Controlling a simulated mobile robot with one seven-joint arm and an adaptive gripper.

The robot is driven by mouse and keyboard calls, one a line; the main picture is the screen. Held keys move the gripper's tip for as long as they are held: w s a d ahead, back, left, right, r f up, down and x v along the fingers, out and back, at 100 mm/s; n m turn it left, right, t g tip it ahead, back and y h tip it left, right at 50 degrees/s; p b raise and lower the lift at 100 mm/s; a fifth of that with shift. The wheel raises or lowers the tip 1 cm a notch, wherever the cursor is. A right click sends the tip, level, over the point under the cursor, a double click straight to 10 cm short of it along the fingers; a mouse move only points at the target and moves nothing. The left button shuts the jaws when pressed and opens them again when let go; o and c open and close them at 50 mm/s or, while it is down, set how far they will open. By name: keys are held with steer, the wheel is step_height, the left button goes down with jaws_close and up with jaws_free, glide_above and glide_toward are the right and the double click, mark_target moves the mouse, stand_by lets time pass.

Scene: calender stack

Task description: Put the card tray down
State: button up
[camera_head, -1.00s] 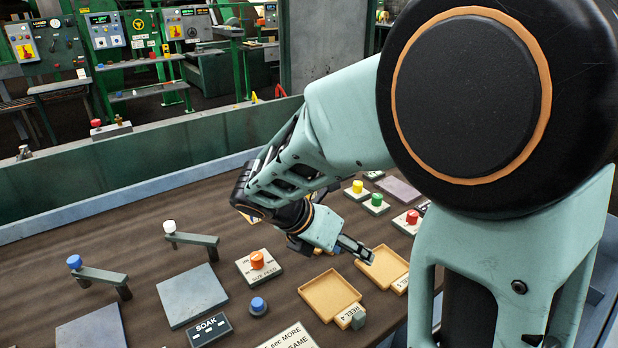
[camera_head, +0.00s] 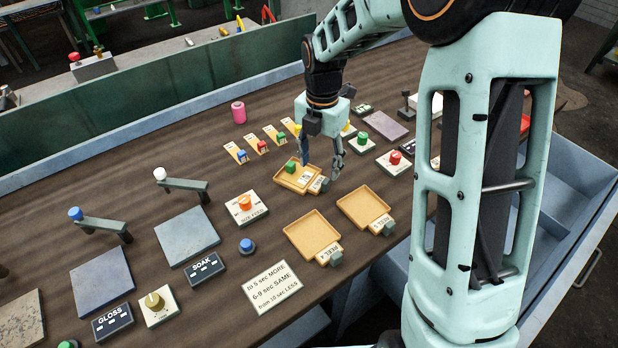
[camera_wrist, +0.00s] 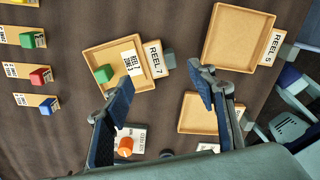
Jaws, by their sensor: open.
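The card tray, shallow and tan with a REEL 7 label, rests on the brown table in the head view (camera_head: 284,180) and the wrist view (camera_wrist: 96,54). A green cube (camera_wrist: 104,73) and a white card (camera_wrist: 131,62) lie in it. A grey block handle (camera_wrist: 169,62) sits at its label end. My gripper (camera_head: 321,166) is open and empty, pointing down beside the tray's handle end. In the wrist view my fingers (camera_wrist: 162,84) are wide apart, with nothing between their tips but table and tray edge.
Two empty tan trays, REEL 4 (camera_head: 312,232) and REEL 5 (camera_head: 363,206), lie nearer the front. Cards with coloured cubes (camera_head: 262,146) stand behind the card tray. An orange knob (camera_head: 245,202) is to the left and a red button (camera_head: 395,158) to the right.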

mark_target(321, 179)
steer(key=shift+w+d+f, duration=0.1)
steer(key=shift+d+f, duration=0.05)
steer(key=shift+f, duration=1.4)
steer(key=shift+d+f, duration=0.1)
steer(key=shift+f, duration=1.4)
steer(key=shift+c, duration=0.6)
steer(key=c, duration=1.2)
